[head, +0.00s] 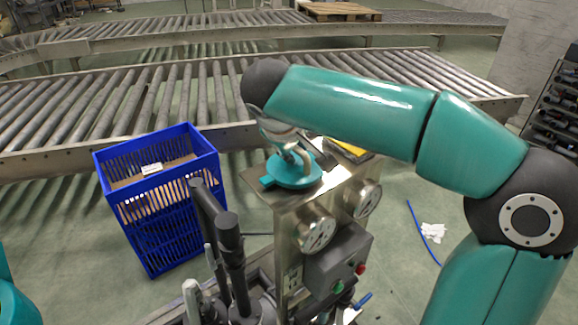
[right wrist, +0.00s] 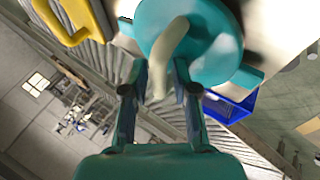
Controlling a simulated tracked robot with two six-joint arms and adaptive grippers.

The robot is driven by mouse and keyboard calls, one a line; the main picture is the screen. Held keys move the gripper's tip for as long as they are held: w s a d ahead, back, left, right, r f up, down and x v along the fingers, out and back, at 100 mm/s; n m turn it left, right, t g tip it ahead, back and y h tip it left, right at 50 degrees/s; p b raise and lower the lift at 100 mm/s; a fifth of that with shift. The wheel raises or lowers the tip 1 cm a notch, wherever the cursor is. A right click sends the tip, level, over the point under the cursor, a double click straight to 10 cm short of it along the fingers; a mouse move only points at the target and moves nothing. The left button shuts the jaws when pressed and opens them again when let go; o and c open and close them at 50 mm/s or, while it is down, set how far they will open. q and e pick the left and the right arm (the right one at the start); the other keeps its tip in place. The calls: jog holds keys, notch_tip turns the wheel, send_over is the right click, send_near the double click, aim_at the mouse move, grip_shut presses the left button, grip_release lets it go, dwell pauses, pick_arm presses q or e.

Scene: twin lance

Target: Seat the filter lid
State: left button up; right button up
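The filter lid (head: 291,172) is a teal disc with side tabs and a pale curved handle. In the head view it is at the top of the steel cabinet (head: 290,212), partly hidden by my right gripper (head: 288,146). I cannot tell if it lies fully flat. In the right wrist view the lid (right wrist: 205,45) fills the upper middle. Its handle (right wrist: 168,50) hangs down between the two fingers of my right gripper (right wrist: 160,78). The fingers stand apart, with gaps beside the handle. My left gripper is out of view.
A yellow part (head: 347,146) is at the cabinet top beside my right arm; it looks like a handle in the right wrist view (right wrist: 75,22). A blue crate (head: 165,215) stands left. Black pipes (head: 230,245) rise in front of it. Roller conveyors (head: 150,95) run behind.

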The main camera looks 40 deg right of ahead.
jog(key=shift+d+f, duration=0.1)
jog(key=shift+f, duration=0.05)
grip_shut()
jog(key=shift+r, duration=0.2)
